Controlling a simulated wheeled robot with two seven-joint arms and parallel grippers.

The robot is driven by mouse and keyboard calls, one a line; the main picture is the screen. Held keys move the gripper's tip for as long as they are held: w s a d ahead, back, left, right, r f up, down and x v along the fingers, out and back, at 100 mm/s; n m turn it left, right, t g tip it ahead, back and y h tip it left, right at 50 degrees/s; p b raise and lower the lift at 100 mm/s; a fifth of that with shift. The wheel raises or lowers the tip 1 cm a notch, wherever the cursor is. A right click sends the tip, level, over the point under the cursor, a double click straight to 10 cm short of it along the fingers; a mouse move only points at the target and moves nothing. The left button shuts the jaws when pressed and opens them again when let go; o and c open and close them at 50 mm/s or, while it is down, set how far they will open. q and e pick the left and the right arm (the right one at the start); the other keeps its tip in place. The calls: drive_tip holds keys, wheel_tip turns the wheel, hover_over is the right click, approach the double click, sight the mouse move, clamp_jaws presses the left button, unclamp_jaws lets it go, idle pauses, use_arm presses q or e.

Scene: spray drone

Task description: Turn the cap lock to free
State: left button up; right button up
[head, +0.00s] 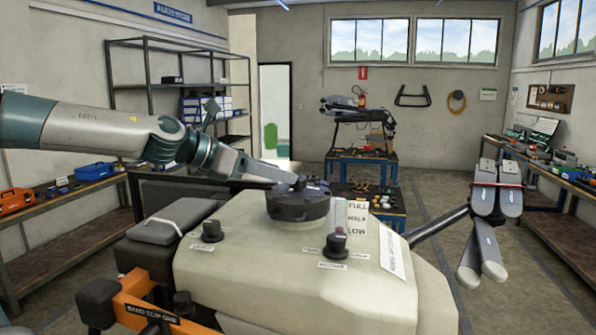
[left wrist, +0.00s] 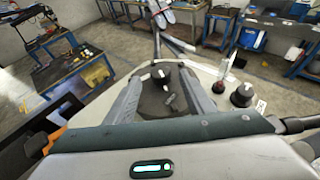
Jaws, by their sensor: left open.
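The large round black cap (head: 300,208) sits on top of the pale tank (head: 270,262). A small black lock knob (left wrist: 160,74) with a white mark stands on the cap in the left wrist view. A small label lies on the cap beside it. My left gripper (left wrist: 162,80) is open, with one finger on each side of the knob, over the cap. In the head view the left gripper (head: 292,178) comes in from the left, low over the cap, and partly hides the knob. I cannot tell whether the fingers touch it. My right gripper is not in view.
Two other black knobs stand on the tank, one at left (head: 212,230) and one at front right (head: 336,243). A level card (head: 357,228) stands behind the right one. Folded grey propellers (head: 485,215) are at right. Benches line both walls.

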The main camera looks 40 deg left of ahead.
sight(298, 184)
use_arm(q)
drive_tip(key=shift+p+x, duration=1.5)
drive_tip(key=shift+x, duration=1.8)
drive_tip(key=c, duration=1.1)
